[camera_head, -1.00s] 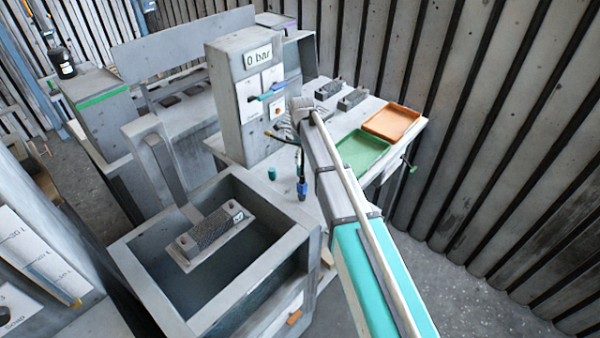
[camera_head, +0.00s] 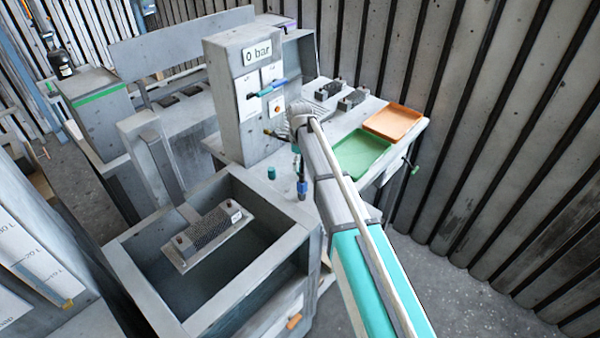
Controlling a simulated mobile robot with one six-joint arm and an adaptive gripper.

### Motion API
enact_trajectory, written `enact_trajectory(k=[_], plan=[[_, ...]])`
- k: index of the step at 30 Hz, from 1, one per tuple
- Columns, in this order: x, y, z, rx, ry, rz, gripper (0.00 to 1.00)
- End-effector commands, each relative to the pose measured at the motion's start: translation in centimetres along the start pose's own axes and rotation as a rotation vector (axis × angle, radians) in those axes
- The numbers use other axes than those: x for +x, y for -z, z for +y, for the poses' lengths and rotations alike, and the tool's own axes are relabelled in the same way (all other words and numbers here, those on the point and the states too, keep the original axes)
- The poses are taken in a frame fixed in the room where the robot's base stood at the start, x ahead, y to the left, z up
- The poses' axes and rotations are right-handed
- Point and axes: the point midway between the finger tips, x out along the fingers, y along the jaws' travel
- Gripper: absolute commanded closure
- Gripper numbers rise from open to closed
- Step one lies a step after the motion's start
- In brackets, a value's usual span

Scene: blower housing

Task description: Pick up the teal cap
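The teal cap (camera_head: 271,172) is a small upright cylinder. It stands on the grey bench top, just behind the rim of the sink-like tank and left of a blue-ended fitting (camera_head: 302,188). My arm reaches in from the lower right, and its grey wrist end is above the bench, to the upper right of the cap. A clear gap shows between the arm and the cap. I cannot make out my gripper's fingers; they are hidden by the wrist or too small to tell.
A grey test stand (camera_head: 239,110) reading "0 bar" rises behind the cap. The open tank (camera_head: 137,280) in front holds a dark ribbed block on a plate (camera_head: 212,238). A green tray (camera_head: 362,154) and an orange tray (camera_head: 393,122) lie to the right, with two dark blocks behind.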

Motion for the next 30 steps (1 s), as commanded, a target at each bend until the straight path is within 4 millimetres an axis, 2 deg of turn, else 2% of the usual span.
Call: enact_trajectory(k=[1, 8, 28, 29, 30], plan=[[0.8, 0.0, 0.0, 0.000, 0.000, 0.000, 0.18], [1.9, 0.0, 0.0, 0.000, 0.000, 0.000, 0.18], [2.0, 0.0, 0.0, 0.001, 0.000, 0.000, 0.18], [2.0, 0.0, -0.1, 0.001, 0.000, 0.000, 0.20], [2.0, 0.0, -0.1, 0.001, 0.000, 0.000, 0.27]])
